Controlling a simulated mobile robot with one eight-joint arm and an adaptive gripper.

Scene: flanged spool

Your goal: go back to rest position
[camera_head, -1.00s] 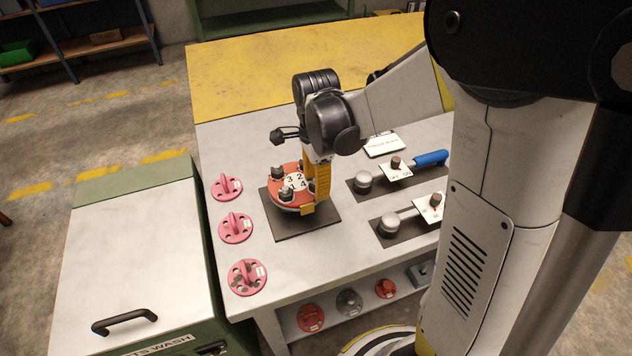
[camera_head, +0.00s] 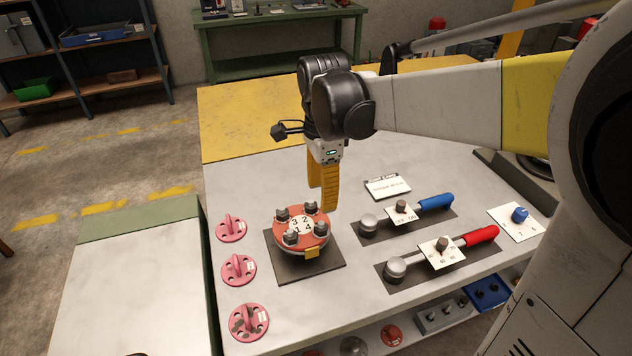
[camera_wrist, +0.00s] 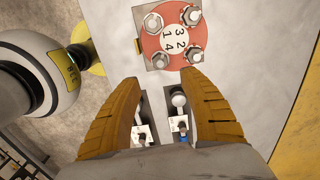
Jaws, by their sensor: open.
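My gripper (camera_head: 324,196) hangs from the arm with its yellow fingers pointing down. It is above and just behind the flanged spool, apart from it. In the wrist view my gripper (camera_wrist: 165,112) shows its two fingers spread wide with nothing between them. The red flanged spool (camera_head: 318,241) sits on a dark square plate (camera_head: 328,272) on the table. It has several grey bolts around a white disc numbered 1 to 4 and a yellow tab in front. In the wrist view the spool (camera_wrist: 155,46) is at the top, beyond the fingertips.
Pink handled discs (camera_head: 238,269) line the table's left side. Right of the spool are a blue-handled lever (camera_head: 436,202), a red-handled lever (camera_head: 482,236), a white card (camera_head: 387,187) and a blue knob (camera_head: 519,215). The yellow back strip (camera_head: 245,120) looks clear.

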